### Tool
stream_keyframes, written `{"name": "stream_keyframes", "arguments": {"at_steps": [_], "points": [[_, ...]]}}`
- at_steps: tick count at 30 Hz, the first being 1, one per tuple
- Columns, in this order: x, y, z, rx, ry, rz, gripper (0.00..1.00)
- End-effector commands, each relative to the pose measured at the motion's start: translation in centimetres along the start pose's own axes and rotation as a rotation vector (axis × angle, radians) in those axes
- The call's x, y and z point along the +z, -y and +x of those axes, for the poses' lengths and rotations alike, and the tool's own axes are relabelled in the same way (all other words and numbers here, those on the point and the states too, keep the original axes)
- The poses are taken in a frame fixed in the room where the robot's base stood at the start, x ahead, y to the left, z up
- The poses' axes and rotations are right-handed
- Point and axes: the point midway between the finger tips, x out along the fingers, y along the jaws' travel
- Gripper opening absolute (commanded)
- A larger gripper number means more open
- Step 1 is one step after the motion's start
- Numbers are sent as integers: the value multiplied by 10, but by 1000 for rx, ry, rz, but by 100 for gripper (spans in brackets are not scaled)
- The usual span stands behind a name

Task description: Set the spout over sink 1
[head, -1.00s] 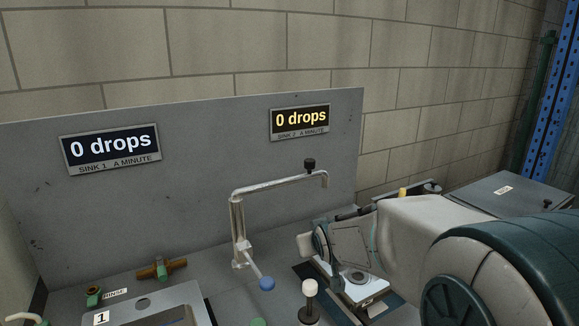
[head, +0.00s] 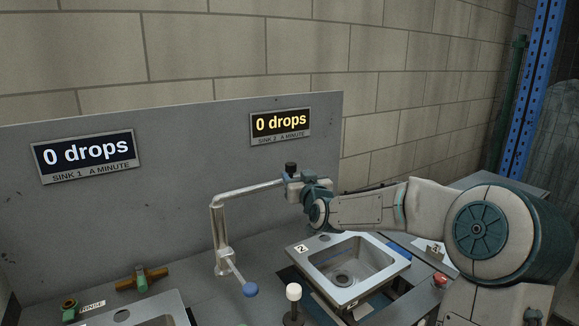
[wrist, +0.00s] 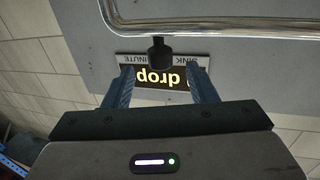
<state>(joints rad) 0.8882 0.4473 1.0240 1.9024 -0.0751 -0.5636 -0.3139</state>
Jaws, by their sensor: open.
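The spout (head: 245,192) is a bare metal pipe rising from a tap post and reaching right towards sink 2 (head: 393,269). A black knob (head: 291,168) stands on its outer end. The spout's tip is hidden behind my gripper (head: 296,184). In the wrist view the spout (wrist: 230,24) crosses the top, and the knob (wrist: 160,53) hangs centred between my open fingers (wrist: 160,72), near their tips. I cannot tell whether they touch it. Sink 1 (head: 172,302) is at the bottom left, partly cut off, with no spout over it.
A blue-ended lever (head: 249,289) is on the tap post. A white-topped knob (head: 293,292) stands left of sink 2. The back panel carries two signs reading 0 drops (head: 85,155). Space above sink 1 is clear.

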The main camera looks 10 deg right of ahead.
Motion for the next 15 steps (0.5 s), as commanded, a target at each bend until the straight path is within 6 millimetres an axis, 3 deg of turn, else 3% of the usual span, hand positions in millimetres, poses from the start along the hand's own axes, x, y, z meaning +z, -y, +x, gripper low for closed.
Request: {"name": "stream_keyframes", "arguments": {"at_steps": [15], "points": [[-1,0,75,-1,1,1,52]]}}
